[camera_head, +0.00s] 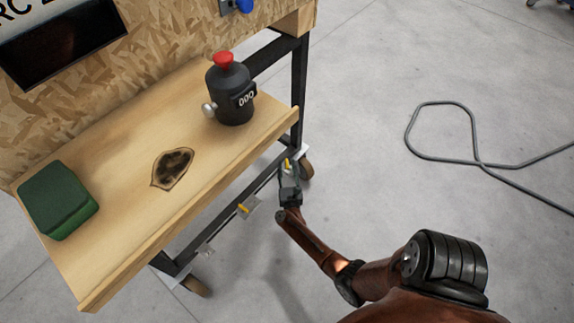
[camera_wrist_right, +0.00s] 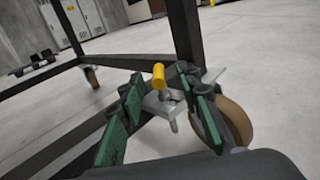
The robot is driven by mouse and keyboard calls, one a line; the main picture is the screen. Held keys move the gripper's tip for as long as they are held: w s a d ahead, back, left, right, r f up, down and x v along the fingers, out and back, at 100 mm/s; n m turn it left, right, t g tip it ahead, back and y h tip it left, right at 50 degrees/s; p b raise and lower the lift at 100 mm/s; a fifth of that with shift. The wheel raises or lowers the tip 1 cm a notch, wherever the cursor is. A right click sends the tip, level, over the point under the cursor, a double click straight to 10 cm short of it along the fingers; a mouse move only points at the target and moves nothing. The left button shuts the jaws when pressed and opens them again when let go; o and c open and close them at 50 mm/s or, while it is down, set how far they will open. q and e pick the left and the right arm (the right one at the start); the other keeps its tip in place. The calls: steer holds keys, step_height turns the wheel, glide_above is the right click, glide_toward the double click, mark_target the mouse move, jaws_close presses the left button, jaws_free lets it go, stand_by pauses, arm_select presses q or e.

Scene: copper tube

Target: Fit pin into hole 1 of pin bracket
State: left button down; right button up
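A pin with a yellow handle (camera_wrist_right: 159,76) stands between the fingers of my right gripper (camera_wrist_right: 162,84) in the wrist view. The green-padded fingers are spread, with gaps on both sides of the handle. A pale metal bracket plate (camera_wrist_right: 156,106) lies around or just behind the pin's lower part; I cannot tell whether the pin is seated in a hole. In the head view my right gripper (camera_head: 289,178) is beside the table's lower bar, with the yellow handle (camera_head: 287,164) at its tip. A second yellow handle (camera_head: 243,208) is on a plate further left. My left gripper is out of view.
The wooden table (camera_head: 118,205) bears a green block (camera_head: 58,200) and a dark bottle-like device with a red top (camera_head: 230,90). A dark table leg (camera_wrist_right: 184,35) and a caster wheel (camera_wrist_right: 236,118) stand close to the right gripper. A cable (camera_head: 440,158) lies on open floor.

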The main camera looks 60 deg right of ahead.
steer(key=v, duration=1)
steer(key=shift+a, duration=0.3)
steer(key=shift+s, duration=0.2)
